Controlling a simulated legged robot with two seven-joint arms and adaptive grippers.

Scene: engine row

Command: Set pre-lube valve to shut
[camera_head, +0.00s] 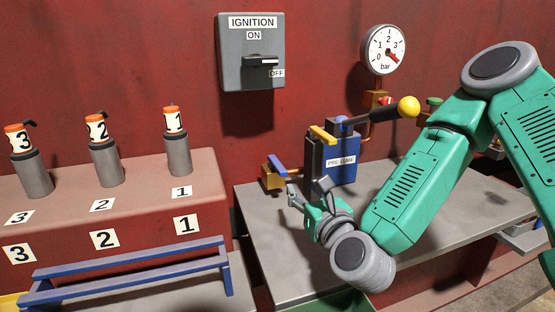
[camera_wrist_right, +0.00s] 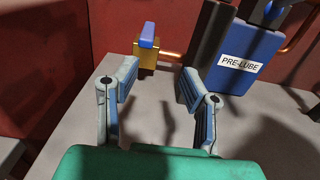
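The valve (camera_head: 271,177) has a brass body and a blue lever handle, and sits at the left of the blue PRE-LUBE unit (camera_head: 342,150). In the right wrist view its blue handle (camera_wrist_right: 149,35) stands ahead of the fingers, seen nearly end-on. A copper pipe runs from the brass body toward the unit. My right gripper (camera_head: 302,198) is just in front of the valve, over the grey bench. In its wrist view the gripper (camera_wrist_right: 158,80) is open, with nothing between the fingers and a gap to the valve. My left gripper is out of view.
A dark post (camera_head: 314,160) with a yellow top stands close to the right finger, beside the unit. A lever with a yellow ball (camera_head: 408,107) juts out above. A gauge (camera_head: 385,50) and ignition switch (camera_head: 251,52) are on the red wall. Bare bench (camera_head: 262,232) lies left of the gripper.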

